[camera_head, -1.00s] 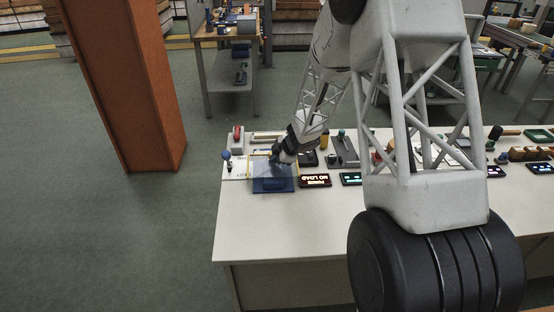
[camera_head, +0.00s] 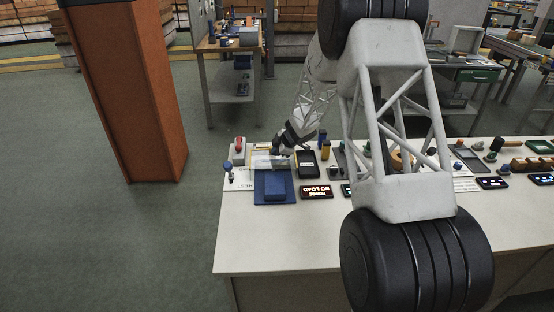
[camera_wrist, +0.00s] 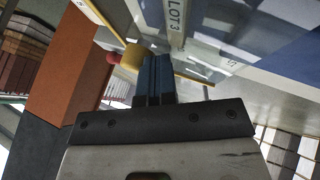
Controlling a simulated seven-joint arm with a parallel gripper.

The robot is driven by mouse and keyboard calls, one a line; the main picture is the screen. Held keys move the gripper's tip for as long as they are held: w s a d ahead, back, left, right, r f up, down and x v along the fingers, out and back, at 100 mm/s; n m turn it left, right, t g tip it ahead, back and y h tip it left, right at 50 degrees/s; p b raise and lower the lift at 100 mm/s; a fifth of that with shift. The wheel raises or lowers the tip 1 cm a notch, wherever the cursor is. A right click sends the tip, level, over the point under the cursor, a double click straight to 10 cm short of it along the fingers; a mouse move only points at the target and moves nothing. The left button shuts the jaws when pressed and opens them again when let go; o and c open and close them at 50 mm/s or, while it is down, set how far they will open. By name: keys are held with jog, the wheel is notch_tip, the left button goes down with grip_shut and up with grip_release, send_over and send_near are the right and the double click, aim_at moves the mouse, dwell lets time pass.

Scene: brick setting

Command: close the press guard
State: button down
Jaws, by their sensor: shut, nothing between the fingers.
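In the head view a pale, thin yellowish edge (camera_head: 262,152) shows behind the block, and the block's top looks uncovered. My gripper (camera_head: 277,150) is behind the block. In the wrist view its blue fingers (camera_wrist: 153,66) are shut and empty, close to the yellow edging; contact cannot be told.
A dark sign with lit letters (camera_head: 316,192) lies right of the press. A small blue-topped post (camera_head: 228,170) is at the left. The front of the bench (camera_head: 290,240) is clear.

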jog(key=shift+w+r, duration=0.1)
jog(key=shift+w, duration=0.95)
jog(key=shift+d, duration=0.1)
jog(key=shift+s+d, duration=0.25)
jog(key=shift+s, duration=1)
jog(key=shift+s+d, duration=0.25)
jog(key=shift+s, duration=0.75)
jog(key=v, duration=0.7)
jog(key=shift+d+r, duration=0.15)
jog(key=shift+r, duration=0.1)
jog(key=shift+v, duration=1.15)
